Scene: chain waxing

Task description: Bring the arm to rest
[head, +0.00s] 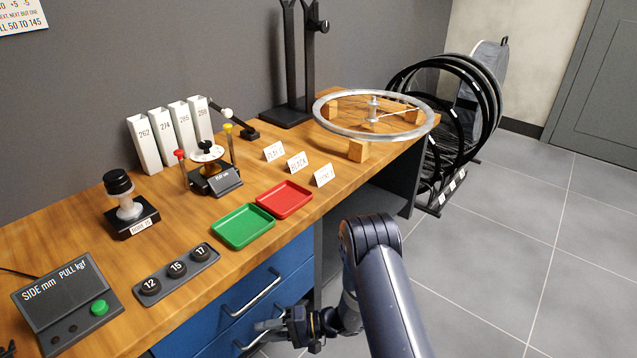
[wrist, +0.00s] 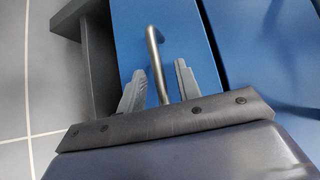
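My gripper (head: 258,334) is low in front of the blue drawers, at the bottom middle of the head view. In the wrist view its two grey fingers (wrist: 160,76) stand apart. A metal drawer handle (wrist: 154,48) runs between them in that picture, with space showing on both sides. Nothing is shut in the fingers. Whether the handle lies between the fingertips in depth or just beyond them, I cannot tell. My arm reaches down from the right of the bench front.
The wooden bench (head: 70,232) carries a green tray (head: 243,226), a red tray (head: 284,199), gauges and a spoked wheel (head: 330,125). Blue drawers (head: 225,312) with an upper handle (head: 252,293) face my gripper. Wheels stand in a rack (head: 440,190) at right. Open tiled floor (head: 520,260) lies right.

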